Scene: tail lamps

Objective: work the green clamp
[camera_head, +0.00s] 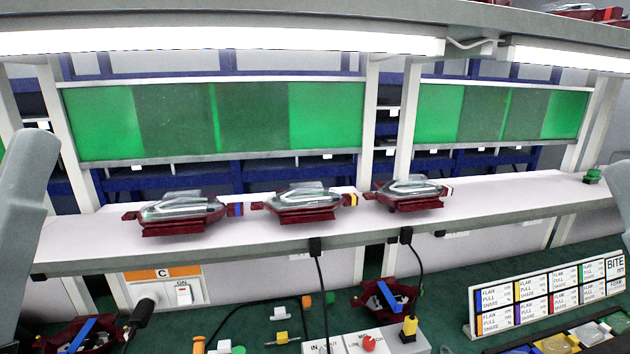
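A small green object (593,176) sits at the far right end of the white shelf (510,196). It may be the green clamp, but it is too small to tell its shape or whether it is open or closed. Another small green piece (330,298) lies on the green bench top below. Grey links of my arms show at the left and right edges of the head view. Neither of my grippers is in view.
Three tail lamps in dark red holders, left (183,211), middle (305,202) and right (408,192), stand on the shelf. The shelf's right stretch is mostly clear.

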